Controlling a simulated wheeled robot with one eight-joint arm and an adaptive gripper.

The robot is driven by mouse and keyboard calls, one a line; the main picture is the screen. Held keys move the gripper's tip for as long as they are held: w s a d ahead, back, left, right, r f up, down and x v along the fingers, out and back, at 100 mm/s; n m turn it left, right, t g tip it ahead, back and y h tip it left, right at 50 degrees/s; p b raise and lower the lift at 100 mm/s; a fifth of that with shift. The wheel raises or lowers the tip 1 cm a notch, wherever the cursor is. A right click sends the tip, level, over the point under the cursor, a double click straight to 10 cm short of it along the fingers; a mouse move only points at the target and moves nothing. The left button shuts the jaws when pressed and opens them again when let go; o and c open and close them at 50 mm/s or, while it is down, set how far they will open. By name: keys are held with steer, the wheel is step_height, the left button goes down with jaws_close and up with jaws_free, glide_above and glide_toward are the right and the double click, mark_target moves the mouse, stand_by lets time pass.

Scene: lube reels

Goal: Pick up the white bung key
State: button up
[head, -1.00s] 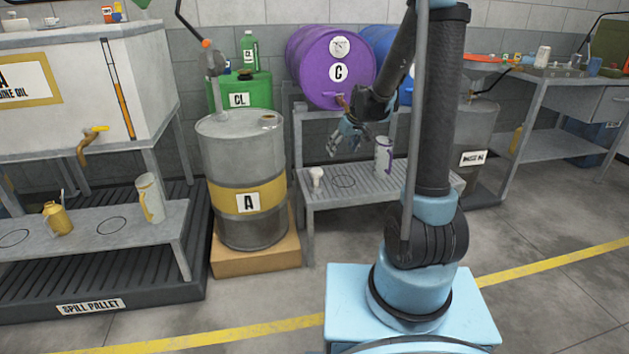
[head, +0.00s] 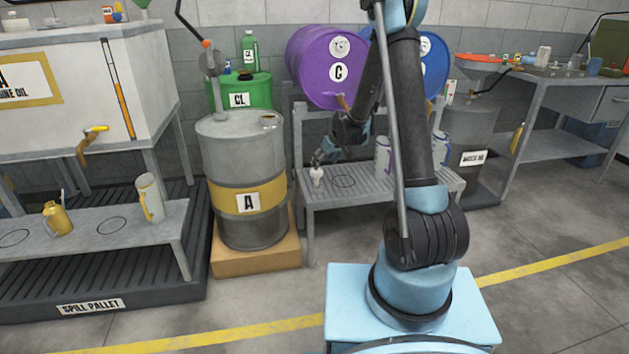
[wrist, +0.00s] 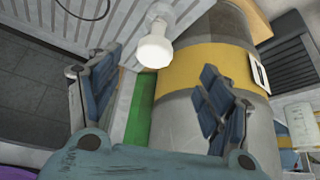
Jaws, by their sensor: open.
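The white bung key (head: 316,175) stands at the left end of a grey slatted bench (head: 390,192). In the wrist view the white bung key (wrist: 155,48) shows at the upper middle, near the bench edge, with a broad rounded end toward the camera. My gripper (head: 322,158) is just above and behind the key in the head view. In the wrist view my gripper (wrist: 163,78) is open, with its blue-grey fingers spread to either side below the key. The key appears a little beyond the fingertips, and I see no contact.
A metal drum marked A (head: 243,150) stands close left of the bench. A purple drum marked C (head: 325,66) lies above the bench's back. A light jug with a purple handle (head: 383,155) stands to the right of an empty ring outline (head: 344,181).

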mark_target(318, 172)
steer(key=x, duration=0.8)
steer(key=shift+w+x, duration=0.25)
steer(key=shift+x, duration=2.35)
steer(key=shift+d, duration=0.2)
steer(key=c, duration=1.2)
